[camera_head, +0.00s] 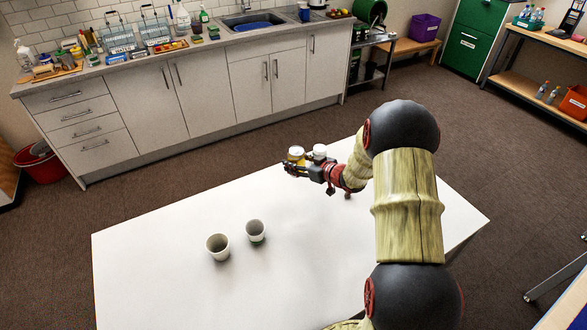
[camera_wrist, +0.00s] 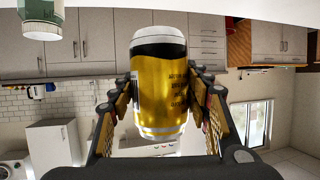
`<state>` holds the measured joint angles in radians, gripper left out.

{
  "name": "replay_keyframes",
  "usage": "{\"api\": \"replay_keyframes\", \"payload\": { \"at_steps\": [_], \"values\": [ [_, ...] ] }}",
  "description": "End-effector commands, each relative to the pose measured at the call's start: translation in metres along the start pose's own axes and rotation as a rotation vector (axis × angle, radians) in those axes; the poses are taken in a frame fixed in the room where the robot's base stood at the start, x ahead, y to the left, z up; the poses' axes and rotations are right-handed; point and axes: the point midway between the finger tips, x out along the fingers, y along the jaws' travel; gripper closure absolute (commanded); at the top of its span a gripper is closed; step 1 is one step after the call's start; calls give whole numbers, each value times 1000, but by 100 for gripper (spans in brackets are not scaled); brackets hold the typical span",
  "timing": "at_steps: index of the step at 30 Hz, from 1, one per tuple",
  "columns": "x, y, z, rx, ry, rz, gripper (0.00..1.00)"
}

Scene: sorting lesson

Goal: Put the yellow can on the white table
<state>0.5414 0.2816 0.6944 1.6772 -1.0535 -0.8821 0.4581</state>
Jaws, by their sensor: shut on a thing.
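The yellow can (camera_head: 296,154) has a white and dark band at one end. My gripper (camera_head: 298,168) is shut on it, at the far edge of the white table (camera_head: 180,225). In the wrist view the yellow can (camera_wrist: 160,95) fills the space between the two fingers, which press on its sides. That view looks upside down. I cannot tell whether the can touches the table or hangs above it.
A white container (camera_head: 320,150) is close beside the gripper. It seems to show at the wrist view's top left (camera_wrist: 42,18). Two cups, one pale (camera_head: 218,246) and one with a green base (camera_head: 255,231), stand on the table. The table's left part is clear.

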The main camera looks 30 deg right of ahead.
Motion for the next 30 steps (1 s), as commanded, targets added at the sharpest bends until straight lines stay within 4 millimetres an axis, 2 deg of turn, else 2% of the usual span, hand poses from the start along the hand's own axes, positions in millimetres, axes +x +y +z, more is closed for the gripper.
{"api": "replay_keyframes", "payload": {
  "at_steps": [1,9,15,25,30],
  "values": [
    [13,7,6,-1,-1,-1,63],
    [69,41,15,-1,-2,-1,63],
    [100,56,36,1,-1,0,63],
    [120,66,48,0,-1,1,63],
    [131,67,71,1,-2,1,63]
  ]
}}
